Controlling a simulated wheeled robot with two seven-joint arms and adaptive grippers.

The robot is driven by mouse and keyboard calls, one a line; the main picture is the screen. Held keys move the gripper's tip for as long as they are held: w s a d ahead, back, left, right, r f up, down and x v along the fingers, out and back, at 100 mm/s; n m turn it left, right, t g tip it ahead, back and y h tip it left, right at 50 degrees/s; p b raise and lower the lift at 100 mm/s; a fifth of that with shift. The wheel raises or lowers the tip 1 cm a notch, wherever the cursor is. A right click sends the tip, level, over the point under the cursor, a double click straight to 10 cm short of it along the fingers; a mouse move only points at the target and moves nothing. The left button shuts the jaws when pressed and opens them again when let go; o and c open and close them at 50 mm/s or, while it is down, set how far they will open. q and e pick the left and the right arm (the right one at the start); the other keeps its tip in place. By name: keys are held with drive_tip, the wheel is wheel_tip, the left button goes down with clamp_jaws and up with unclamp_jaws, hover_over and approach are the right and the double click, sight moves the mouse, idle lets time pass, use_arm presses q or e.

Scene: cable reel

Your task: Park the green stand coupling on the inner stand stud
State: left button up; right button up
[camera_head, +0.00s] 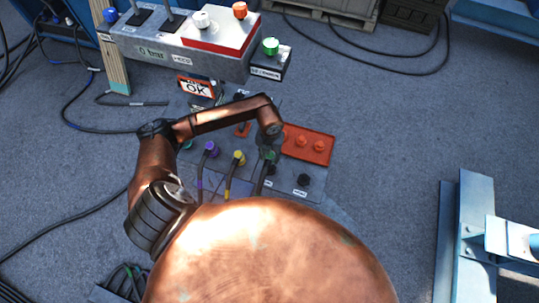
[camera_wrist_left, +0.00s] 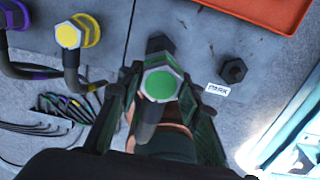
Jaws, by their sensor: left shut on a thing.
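The green stand coupling (camera_wrist_left: 160,84), with a green hex cap and a dark hose, sits between the two fingers of my left gripper (camera_wrist_left: 162,92), which is shut on it. In the head view the coupling (camera_head: 270,157) shows small below the end of my left arm. A dark stud (camera_wrist_left: 160,44) shows just beyond the coupling in the wrist view, partly covered by it. A second dark stud (camera_wrist_left: 233,70) stands bare to the right, by a PARK label. I cannot tell whether the coupling touches the nearer stud. My right gripper is not in view.
Purple (camera_head: 210,149) and yellow (camera_head: 239,158) couplings with hoses stand just left of the green one. A red tray (camera_head: 325,153) lies behind to the right. A grey console (camera_head: 190,62) with coloured knobs stands farther back.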

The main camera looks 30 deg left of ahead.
use_arm(q)
drive_tip(key=b, duration=0.5)
hover_over(270, 168)
wheel_tip(270, 168, down, 7)
drive_tip(key=shift+a+r, duration=0.1)
drive_tip(key=shift+r, duration=0.1)
drive_tip(key=shift+f, duration=0.7)
drive_tip(key=shift+r, duration=0.1)
drive_tip(key=shift+f, duration=0.55)
drive_tip(key=o, duration=1.1)
drive_tip(key=shift+o, duration=1.2)
drive_tip(key=shift+r, duration=0.1)
